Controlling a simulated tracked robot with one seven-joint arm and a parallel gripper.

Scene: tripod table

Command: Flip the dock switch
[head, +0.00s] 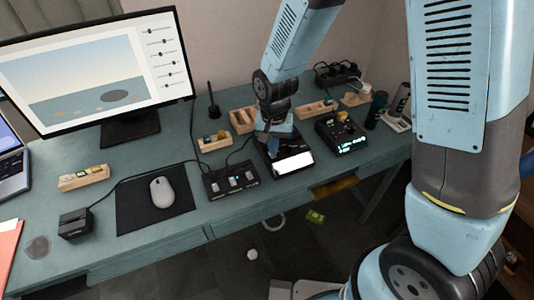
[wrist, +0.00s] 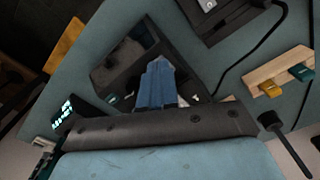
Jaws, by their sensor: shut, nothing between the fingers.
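My gripper (head: 271,145) is shut and empty, over the back left part of a black device with a bright white panel (head: 293,163). In the wrist view the blue fingers (wrist: 157,66) lie together in front of that device (wrist: 112,73), hiding part of it; I cannot tell whether they touch it. A small light part shows beside the fingers, too small to name. Left of this device is a black box with several pale switches (head: 233,180), partly seen at the top of the wrist view (wrist: 222,22). I cannot tell which device is the dock.
A black device with green readouts (head: 342,135) stands to the right. Wooden trays (head: 215,144) with small items stand behind. A mouse (head: 162,190) on a dark mat, a monitor (head: 95,75) and a small black box (head: 75,223) are left. Cables cross the blue-green table.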

